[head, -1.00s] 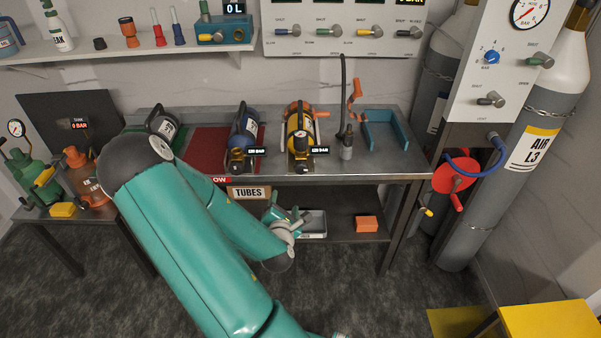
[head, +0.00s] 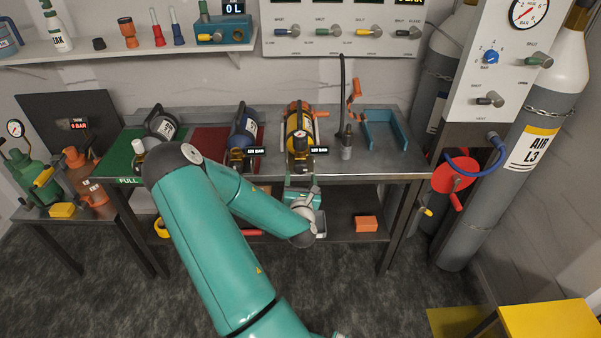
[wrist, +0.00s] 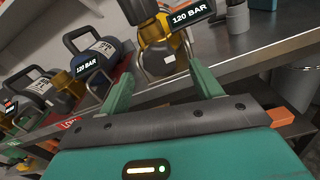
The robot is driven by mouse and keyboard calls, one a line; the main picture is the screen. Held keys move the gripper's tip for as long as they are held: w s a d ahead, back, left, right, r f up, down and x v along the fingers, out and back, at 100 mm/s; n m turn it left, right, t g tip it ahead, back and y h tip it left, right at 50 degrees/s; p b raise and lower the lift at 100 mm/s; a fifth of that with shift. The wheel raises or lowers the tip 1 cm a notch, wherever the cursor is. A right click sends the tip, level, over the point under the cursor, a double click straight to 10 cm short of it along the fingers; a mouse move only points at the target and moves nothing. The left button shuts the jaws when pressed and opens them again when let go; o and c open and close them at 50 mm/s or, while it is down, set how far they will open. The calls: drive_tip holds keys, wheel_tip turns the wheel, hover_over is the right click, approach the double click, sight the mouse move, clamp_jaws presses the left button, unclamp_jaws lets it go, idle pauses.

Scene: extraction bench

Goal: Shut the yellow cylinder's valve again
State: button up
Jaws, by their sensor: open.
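The yellow cylinder (head: 298,118) lies on the metal bench in a frame with orange ends, its valve end (head: 299,146) facing the front edge. A tag beside it appears to read 120 BAR. My gripper (head: 303,193) is below and in front of this valve, near the bench edge. In the wrist view my gripper (wrist: 162,68) is open, with the fingers apart below the valve and nothing between them.
A grey cylinder (head: 161,124) is on the green FULL mat (head: 118,158). A dark upright hose (head: 343,95) and a blue cradle (head: 383,125) are to the right.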

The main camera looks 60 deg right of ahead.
sight(300, 171)
drive_tip(key=shift+x, duration=1.85)
drive_tip(key=shift+c, duration=0.3)
drive_tip(key=c, duration=0.9)
drive_tip(key=shift+c, duration=0.2)
